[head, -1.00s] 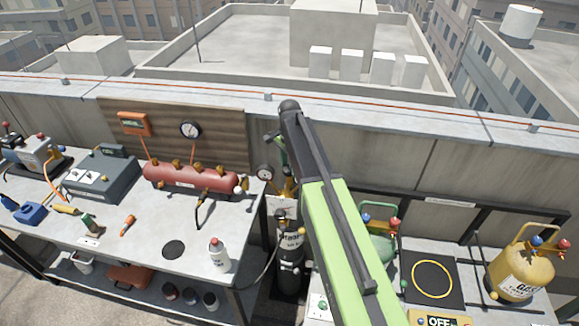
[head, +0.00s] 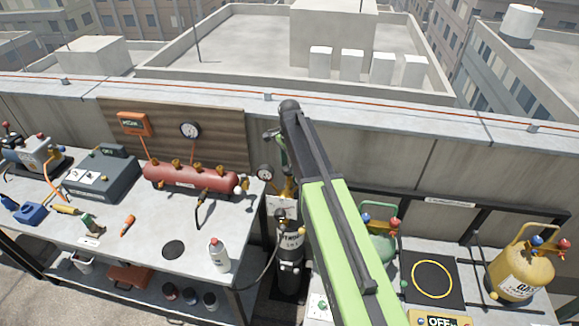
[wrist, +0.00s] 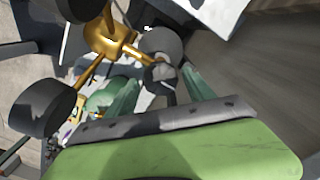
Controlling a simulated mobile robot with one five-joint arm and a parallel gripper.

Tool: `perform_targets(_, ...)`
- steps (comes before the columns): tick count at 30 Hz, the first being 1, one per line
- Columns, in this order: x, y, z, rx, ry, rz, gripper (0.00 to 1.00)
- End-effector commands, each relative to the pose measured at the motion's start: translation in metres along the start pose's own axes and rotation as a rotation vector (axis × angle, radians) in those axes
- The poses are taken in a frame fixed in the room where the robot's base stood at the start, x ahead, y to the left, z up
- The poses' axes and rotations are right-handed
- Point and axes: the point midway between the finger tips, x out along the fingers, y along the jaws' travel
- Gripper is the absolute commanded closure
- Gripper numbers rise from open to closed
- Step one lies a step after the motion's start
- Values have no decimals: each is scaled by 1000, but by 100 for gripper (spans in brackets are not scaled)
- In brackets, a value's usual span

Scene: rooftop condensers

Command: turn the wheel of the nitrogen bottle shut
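The nitrogen bottle (head: 290,262) is a black cylinder standing upright between the two benches in the head view. In the wrist view, its brass valve body (wrist: 103,38) is at the upper left, with dark round gauges on stems. A grey round knob (wrist: 160,73), which looks like the wheel, lies ahead of and between my fingertips. My gripper (wrist: 163,88) is open, its two green fingers spread apart. I cannot tell whether they touch the knob. In the head view my arm partly hides the area, and the gripper (head: 279,148) shows small above the bottle.
A gauge (head: 265,172) shows left of my arm. The right bench carries a yellow cylinder (head: 514,277) and a green cylinder (head: 382,248). A concrete parapet wall (head: 400,160) runs behind.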

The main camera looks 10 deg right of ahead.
Motion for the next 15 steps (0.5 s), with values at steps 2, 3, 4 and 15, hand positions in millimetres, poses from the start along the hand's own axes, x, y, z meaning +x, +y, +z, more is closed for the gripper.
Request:
perform_targets(2,0,0,0,-1,0,0,33)
perform_targets(3,0,0,0,-1,0,-1,33)
perform_targets(4,0,0,0,-1,0,-1,33)
perform_targets(15,-15,0,1,-3,-1,-1,33)
